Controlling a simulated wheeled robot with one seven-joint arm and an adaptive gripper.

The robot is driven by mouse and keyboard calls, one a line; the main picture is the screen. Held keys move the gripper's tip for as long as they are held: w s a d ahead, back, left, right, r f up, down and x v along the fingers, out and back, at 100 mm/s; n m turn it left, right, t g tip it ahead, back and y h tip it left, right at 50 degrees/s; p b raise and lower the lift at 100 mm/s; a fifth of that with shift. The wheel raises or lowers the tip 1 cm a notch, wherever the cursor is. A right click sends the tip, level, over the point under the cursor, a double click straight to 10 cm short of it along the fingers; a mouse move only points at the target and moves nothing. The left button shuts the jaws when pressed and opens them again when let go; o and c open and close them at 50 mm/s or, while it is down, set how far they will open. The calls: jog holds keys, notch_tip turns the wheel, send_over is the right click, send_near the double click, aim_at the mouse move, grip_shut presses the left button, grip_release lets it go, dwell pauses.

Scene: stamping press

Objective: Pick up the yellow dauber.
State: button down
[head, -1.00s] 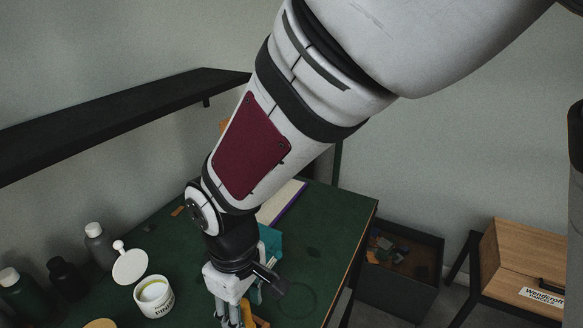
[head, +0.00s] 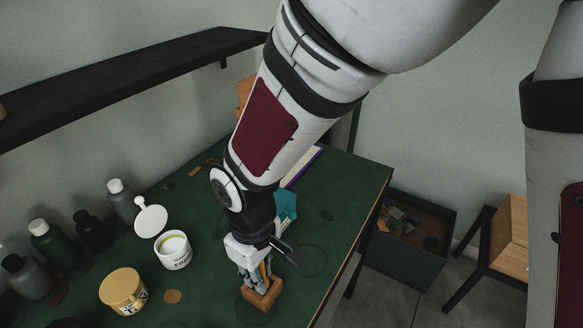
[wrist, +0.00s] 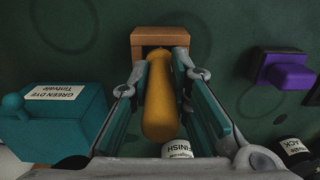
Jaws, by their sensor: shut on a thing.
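The yellow dauber (wrist: 160,100) stands between the fingers of my gripper (wrist: 163,72) in the wrist view. Its far end meets a brown wooden block (wrist: 160,38) with a dark recess; I cannot tell whether it sits in the recess. My gripper is shut on the dauber. In the head view my gripper (head: 256,276) is low over the wooden block (head: 262,294) on the green bench top (head: 330,200), and the fingers hide most of the dauber.
An open white jar (head: 174,253), a tan-lidded jar (head: 124,291) and several dark bottles (head: 92,230) stand left. A grey bin (head: 405,250) is beyond the bench.

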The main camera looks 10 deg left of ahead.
jog(key=shift+r, duration=0.1)
notch_tip(320, 180, up, 9)
jog(key=shift+f, duration=0.1)
jog(key=shift+r, duration=0.55)
